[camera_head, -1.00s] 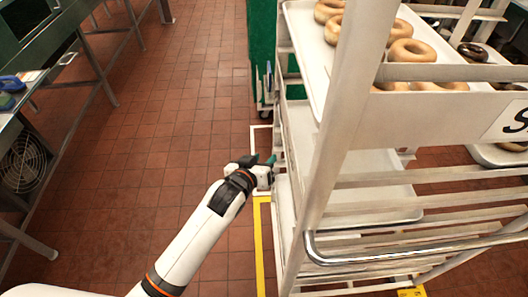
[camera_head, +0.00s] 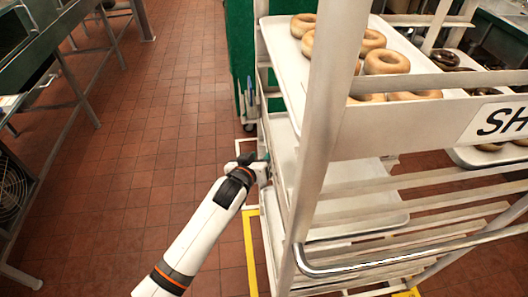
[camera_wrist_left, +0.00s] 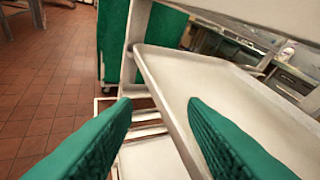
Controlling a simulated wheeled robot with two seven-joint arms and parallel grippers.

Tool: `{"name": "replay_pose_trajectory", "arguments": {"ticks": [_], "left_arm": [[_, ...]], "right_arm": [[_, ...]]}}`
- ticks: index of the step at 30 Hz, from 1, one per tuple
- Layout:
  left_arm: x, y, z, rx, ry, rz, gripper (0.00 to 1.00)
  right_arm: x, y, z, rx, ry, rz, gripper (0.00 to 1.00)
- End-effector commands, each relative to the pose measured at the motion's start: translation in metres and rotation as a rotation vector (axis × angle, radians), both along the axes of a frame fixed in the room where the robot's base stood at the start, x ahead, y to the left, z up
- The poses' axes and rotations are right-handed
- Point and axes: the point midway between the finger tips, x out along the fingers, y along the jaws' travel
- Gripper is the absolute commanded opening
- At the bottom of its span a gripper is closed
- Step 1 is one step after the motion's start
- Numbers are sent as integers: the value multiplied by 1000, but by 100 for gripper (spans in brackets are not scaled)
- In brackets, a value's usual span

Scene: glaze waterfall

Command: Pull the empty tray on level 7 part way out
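An empty pale metal tray (camera_head: 345,190) sits in the rack, one level below a tray of bagels. In the left wrist view, the empty tray (camera_wrist_left: 225,85) shows its bare surface and a raised rim running down between the fingers. My left gripper (camera_head: 262,163) is at the tray's left edge, by the rack's side. Its two green fingers (camera_wrist_left: 160,100) are apart, one on each side of the rim in the picture. I cannot tell whether either finger touches it. My right gripper is not in view.
The bagel tray (camera_head: 292,75) is above, and a rack post (camera_head: 325,120) stands in front. A lower pale tray (camera_wrist_left: 150,160) lies beneath. A green cabinet (camera_head: 238,60) stands behind. Red tiled floor (camera_head: 140,150) is open to the left, before a metal table (camera_head: 50,60).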

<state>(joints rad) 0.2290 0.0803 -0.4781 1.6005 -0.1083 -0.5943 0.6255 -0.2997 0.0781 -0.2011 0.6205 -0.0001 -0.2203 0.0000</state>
Motion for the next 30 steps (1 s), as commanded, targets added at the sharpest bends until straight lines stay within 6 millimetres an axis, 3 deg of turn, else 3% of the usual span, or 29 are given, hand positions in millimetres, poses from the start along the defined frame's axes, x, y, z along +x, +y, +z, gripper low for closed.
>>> {"name": "replay_pose_trajectory", "arguments": {"ticks": [9, 22, 23, 30], "left_arm": [[37, -13, -15, 0, 0, -1, 39], [43, -15, -18, 0, 0, -1, 39], [43, -14, -18, 0, 0, -1, 37], [43, -14, -18, 1, 0, 0, 0]], "right_arm": [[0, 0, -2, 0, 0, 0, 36], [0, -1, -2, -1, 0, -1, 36], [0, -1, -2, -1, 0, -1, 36], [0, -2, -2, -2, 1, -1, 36]]}}
